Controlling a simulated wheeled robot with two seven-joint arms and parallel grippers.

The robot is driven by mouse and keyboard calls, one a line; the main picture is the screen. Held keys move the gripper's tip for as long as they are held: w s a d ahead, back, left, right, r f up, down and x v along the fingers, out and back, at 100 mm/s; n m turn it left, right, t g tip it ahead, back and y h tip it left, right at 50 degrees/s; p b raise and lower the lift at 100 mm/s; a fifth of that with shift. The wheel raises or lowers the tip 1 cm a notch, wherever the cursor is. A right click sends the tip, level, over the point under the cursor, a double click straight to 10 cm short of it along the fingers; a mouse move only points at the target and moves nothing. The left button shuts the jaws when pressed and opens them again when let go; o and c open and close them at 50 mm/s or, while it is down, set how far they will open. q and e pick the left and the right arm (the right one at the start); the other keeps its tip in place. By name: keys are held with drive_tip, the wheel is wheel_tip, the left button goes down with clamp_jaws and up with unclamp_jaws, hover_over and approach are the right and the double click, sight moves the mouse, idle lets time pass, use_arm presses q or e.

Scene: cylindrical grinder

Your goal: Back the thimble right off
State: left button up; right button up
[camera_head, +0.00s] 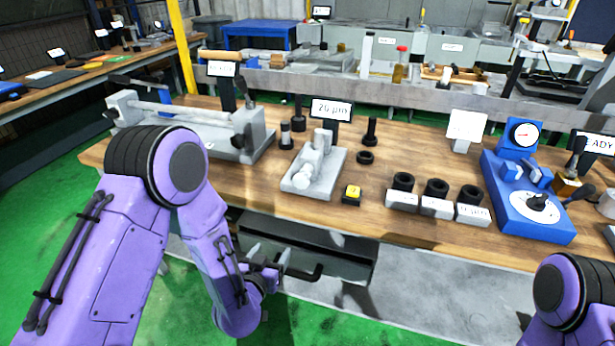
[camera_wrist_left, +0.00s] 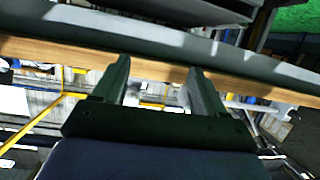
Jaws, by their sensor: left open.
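A pale grey measuring fixture (camera_head: 318,168) stands on the wooden bench in front of a display reading about 20 µm. A rounded knob at its near end (camera_head: 302,181) looks like the thimble, but I cannot be sure. My left gripper (camera_head: 290,268) is below the bench edge, in front of the drawer and well short of the fixture. Its two fingers stand apart with nothing between them in the left wrist view (camera_wrist_left: 156,75). My right gripper is out of view; only part of that arm shows at bottom right.
A drawer unit (camera_head: 310,245) hangs under the bench front near my left gripper. On the bench (camera_head: 275,203) are a yellow button box (camera_head: 352,194), several black rings on labelled blocks (camera_head: 437,207), a blue dial gauge stand (camera_head: 527,205) and a grey grinder-like unit (camera_head: 195,125).

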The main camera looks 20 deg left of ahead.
sight(299, 185)
use_arm(q)
drive_tip(key=w+d+r+m+t+h, duration=0.1)
drive_tip(key=w+r+t, duration=0.15)
drive_tip(key=r, duration=0.35)
drive_tip(key=w+d+r+m+t, duration=0.1)
drive_tip(key=w+d+r, duration=0.15)
drive_tip(key=r, duration=0.35)
drive_tip(key=w+p, duration=0.1)
drive_tip(key=w, duration=0.2)
drive_tip(key=w+p, duration=0.1)
drive_tip(key=w, duration=0.3)
drive_tip(key=w+f+p, duration=0.1)
drive_tip(key=w, duration=0.3)
drive_tip(key=shift+a, duration=0.3)
drive_tip(key=shift+s, duration=0.1)
drive_tip(key=c, duration=1)
